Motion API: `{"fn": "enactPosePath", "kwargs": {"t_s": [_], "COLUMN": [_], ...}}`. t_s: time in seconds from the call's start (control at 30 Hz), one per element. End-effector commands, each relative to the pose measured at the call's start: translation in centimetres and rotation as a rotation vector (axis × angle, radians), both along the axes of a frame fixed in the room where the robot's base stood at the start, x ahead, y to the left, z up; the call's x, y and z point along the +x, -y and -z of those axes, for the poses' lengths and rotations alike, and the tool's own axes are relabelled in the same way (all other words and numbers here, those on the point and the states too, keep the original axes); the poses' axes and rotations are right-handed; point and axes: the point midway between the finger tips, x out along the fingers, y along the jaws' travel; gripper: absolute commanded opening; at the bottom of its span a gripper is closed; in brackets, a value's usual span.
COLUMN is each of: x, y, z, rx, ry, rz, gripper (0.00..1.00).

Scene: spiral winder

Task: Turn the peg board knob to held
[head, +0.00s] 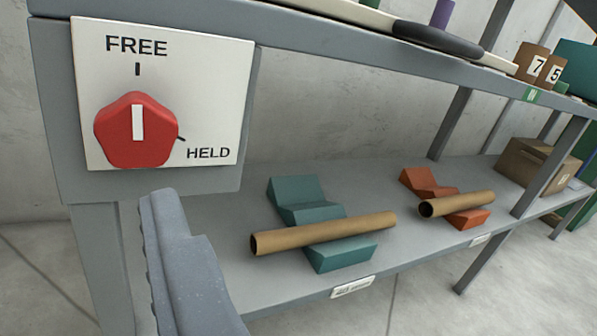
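The red knob (115,140) sits on a white panel (215,95) at the upper left. The panel has FREE printed at the top with a tick below it, and HELD at the lower right with a slanted tick. The knob's white bar is upright and lines up with the FREE tick. One grey-blue part of my gripper (185,255) shows below the knob, its tip just under the panel's lower edge. It appears apart from the knob. Only this one part is in view, so the opening cannot be told.
A grey shelf unit (320,42) carries the panel. Its lower shelf holds a teal cradle (300,190) and an orange cradle (415,180), each with a cardboard tube, and a cardboard box (525,165).

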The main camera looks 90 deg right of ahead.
Motion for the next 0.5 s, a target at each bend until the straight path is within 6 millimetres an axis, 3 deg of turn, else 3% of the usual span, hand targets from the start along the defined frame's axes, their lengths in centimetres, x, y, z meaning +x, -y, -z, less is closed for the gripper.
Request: {"fn": "enactPosePath", "kwargs": {"t_s": [0.03,0.2,0.5], "x": [-1.0,-2.6,-1.7], "y": [0.3,1.1,2.9], "z": [1.1,1.9,2.0], "rx": [-0.036,-0.106,-0.114], "ry": [-0.014,-0.021,-0.022], "rz": [0.012,0.037,0.045], "gripper": [0.62,0.62,0.62]}}
